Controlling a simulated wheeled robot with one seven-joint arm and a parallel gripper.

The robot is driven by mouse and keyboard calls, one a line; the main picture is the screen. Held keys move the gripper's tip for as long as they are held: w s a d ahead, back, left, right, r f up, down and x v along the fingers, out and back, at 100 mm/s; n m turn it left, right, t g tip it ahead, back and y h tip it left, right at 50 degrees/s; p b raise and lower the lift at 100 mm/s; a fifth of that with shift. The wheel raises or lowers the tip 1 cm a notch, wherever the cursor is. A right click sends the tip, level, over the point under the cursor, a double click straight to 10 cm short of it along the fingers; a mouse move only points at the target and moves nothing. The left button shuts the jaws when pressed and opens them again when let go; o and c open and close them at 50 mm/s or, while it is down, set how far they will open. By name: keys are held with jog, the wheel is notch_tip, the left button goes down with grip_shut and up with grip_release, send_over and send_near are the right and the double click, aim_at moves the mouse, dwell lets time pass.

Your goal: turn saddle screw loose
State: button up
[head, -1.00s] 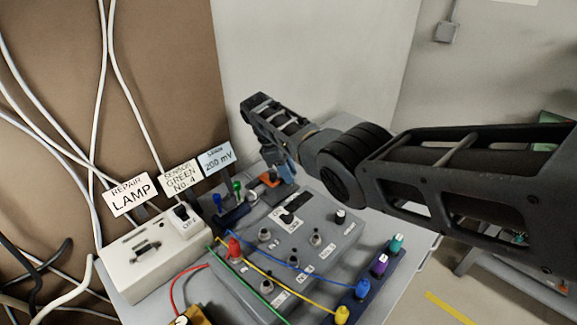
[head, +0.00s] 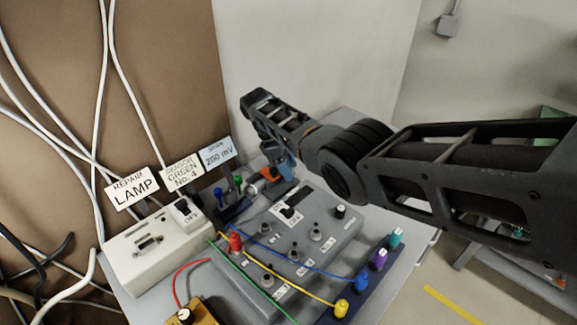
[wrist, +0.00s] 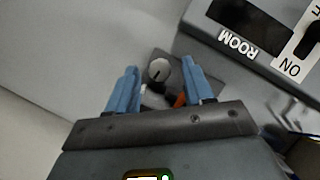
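A round grey screw head (wrist: 158,70), apparently the saddle screw, shows in the wrist view on a dark plate. My gripper (wrist: 160,78) has its two blue fingers on either side of it, with a visible gap at each side, so it is open. An orange part (wrist: 181,99) shows near the right finger. In the head view my gripper (head: 287,166) points down at the back of the bench, beside an orange part (head: 278,190). The screw is hidden there by the gripper and arm. Whether the fingertips are level with the screw head I cannot tell.
A grey control box (head: 318,262) with knobs and switches stands in front of the gripper. A white lamp box (head: 125,262) with label cards stands at left. Coloured cables cross the bench, and a dark strip with coloured plugs (head: 378,262) lies at right.

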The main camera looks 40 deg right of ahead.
jog(key=v, duration=0.7)
jog(key=shift+w+r, duration=0.2)
jog(key=shift+r, duration=0.15)
jog(key=shift+s, duration=0.1)
dwell(0.4)
